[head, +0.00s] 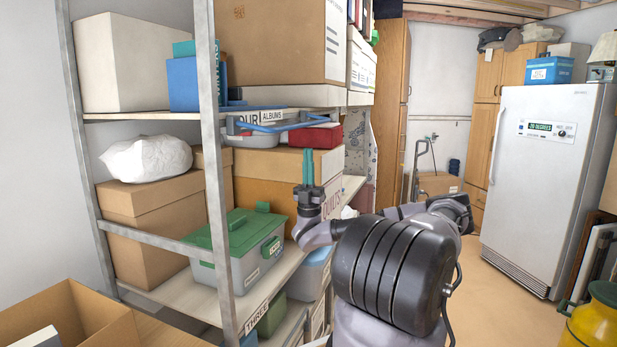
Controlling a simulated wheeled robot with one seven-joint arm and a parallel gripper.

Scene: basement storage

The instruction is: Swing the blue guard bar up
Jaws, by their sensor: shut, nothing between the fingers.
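The blue guard bar (285,127) is a thin blue frame at the edge of the upper shelf. It juts out toward the aisle, about level, in front of the "OUR ALBUMS" label. My gripper (308,153) has green fingers that point up and are closed together, with nothing held. The fingertips are just below and near the right end of the bar. I cannot tell from this one view whether they touch it.
A grey shelf post (212,150) stands left of the bar. Behind the bar are a grey tub (257,140) and a red box (316,136). A green-lidded bin (240,250) sits lower. A white fridge (540,190) stands right, with open floor before it.

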